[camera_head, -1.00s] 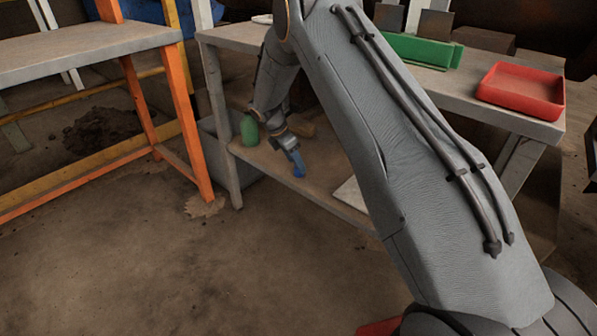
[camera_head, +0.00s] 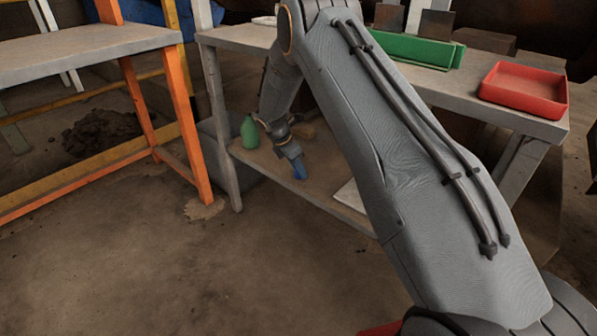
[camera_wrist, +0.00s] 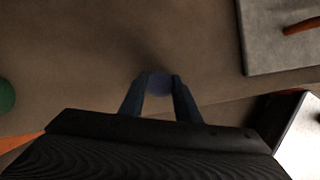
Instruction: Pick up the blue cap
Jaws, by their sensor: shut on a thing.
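My gripper (camera_head: 299,174) reaches down under the grey table, at the lower shelf (camera_head: 325,193). In the wrist view my gripper (camera_wrist: 159,80) has its two dark blue fingers on either side of the round blue cap (camera_wrist: 159,87), shut on it. The cap looks dim and bluish-grey, and the fingers hide its sides. In the head view the blue fingertips are small, and I cannot tell the cap apart from them. Whether the cap touches the shelf is not clear.
A green bottle-like object (camera_head: 249,133) stands on the shelf left of my gripper. A tan object (camera_head: 304,131) lies behind it. A pale flat slab (camera_head: 351,195) lies to the right. The tabletop above holds a red tray (camera_head: 524,91) and a green bin (camera_head: 410,50).

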